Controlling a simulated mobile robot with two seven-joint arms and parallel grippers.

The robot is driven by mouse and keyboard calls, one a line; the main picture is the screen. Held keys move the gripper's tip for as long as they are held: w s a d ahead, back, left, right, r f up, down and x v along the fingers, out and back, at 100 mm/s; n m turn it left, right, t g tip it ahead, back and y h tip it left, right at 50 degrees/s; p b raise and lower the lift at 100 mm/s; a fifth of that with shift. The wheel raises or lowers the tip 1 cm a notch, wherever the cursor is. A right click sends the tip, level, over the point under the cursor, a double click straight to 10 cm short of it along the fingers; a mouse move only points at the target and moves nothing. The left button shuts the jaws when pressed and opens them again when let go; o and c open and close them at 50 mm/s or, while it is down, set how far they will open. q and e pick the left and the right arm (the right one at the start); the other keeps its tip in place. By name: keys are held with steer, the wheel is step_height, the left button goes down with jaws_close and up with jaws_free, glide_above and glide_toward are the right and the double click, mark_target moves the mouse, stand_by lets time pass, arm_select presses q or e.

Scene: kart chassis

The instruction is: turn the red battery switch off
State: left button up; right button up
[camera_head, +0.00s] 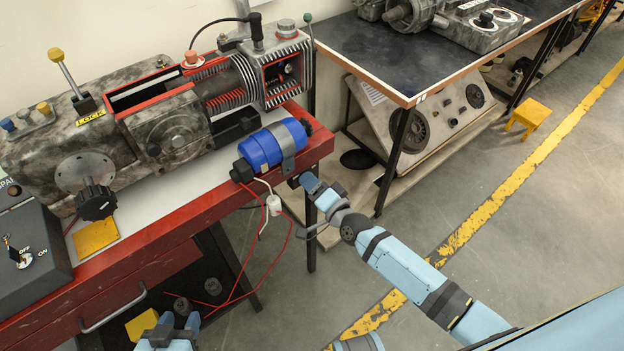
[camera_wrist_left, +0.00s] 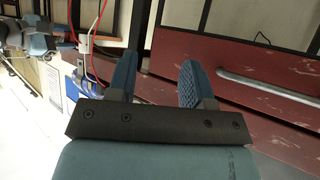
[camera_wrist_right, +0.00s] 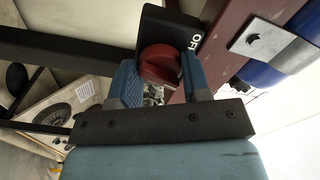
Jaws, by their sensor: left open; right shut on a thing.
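In the right wrist view the red battery switch (camera_wrist_right: 160,66) is a round knob on a black housing (camera_wrist_right: 168,30) with white lettering, partly cut off, that looks like OFF. My right gripper (camera_wrist_right: 157,76) is shut on the knob, one finger on each side. Which way the knob points is hard to tell. In the head view my right gripper (camera_head: 308,184) is at the right end of the red bench, below its top, and hides the knob. My left gripper (camera_head: 170,332) is open and empty near the bench front; it also shows in the left wrist view (camera_wrist_left: 155,70).
A blue cylinder (camera_head: 268,147) in a metal bracket lies at the bench's right end, with red and white wires hanging below. A large grey machine (camera_head: 120,130) fills the bench top. A grey box with an OFF/ON lever (camera_head: 50,262) is far left. Open floor lies to the right.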

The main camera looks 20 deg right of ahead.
steer(key=n+p, duration=0.2)
steer(key=n, duration=0.1)
steer(key=shift+r+n, duration=0.15)
steer(key=shift+n, duration=0.25)
steer(key=n+p, duration=0.1)
steer(key=n, duration=0.1)
steer(key=shift+n+p, duration=0.35)
steer(key=shift+n, duration=0.05)
steer(key=shift+n+p, duration=0.45)
steer(key=shift+n, duration=0.35)
steer(key=shift+n+p, duration=0.45)
steer(key=shift+n, duration=0.75)
steer(key=shift+n+p, duration=0.3)
steer(key=shift+n, duration=0.4)
arm_select(q)
steer(key=shift+s+a+r+n, duration=0.1)
steer(key=shift+r+n, duration=0.05)
steer(key=shift+r, duration=0.5)
steer(key=shift+s+a+r+n, duration=0.1)
steer(key=shift+r+n, duration=0.05)
steer(key=shift+r, duration=0.45)
arm_select(e)
steer(key=shift+n, duration=0.3)
arm_select(q)
steer(key=shift+a+g, duration=0.15)
steer(key=shift+g, duration=0.15)
steer(key=shift+r, duration=0.1)
